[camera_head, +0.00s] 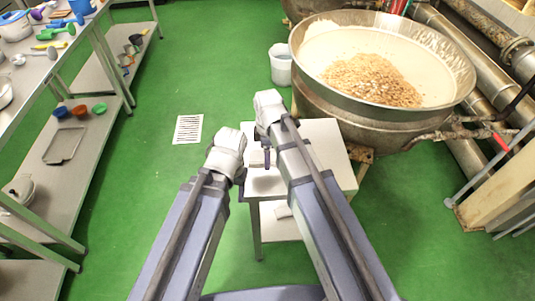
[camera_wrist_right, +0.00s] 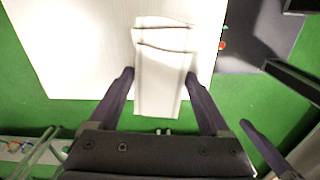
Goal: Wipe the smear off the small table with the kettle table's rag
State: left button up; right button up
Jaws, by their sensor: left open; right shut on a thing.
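The small white table (camera_head: 322,137) stands in the middle of the head view, beside the kettle; its top also shows in the right wrist view (camera_wrist_right: 70,45). My right gripper (camera_wrist_right: 160,76) is shut on the white folded rag (camera_wrist_right: 162,102), which lies between its fingers over the table's edge. My left gripper (camera_head: 259,158) is open and empty at the table's left side. I cannot make out the smear in either view; the arms cover part of the tabletop.
The large steel kettle (camera_head: 335,100) with nougat mass stands behind and right of the table. A white bucket (camera_head: 281,66) is on the floor left of it.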

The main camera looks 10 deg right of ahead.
notch_tip(320, 180, up, 3)
jog(key=p, duration=0.3)
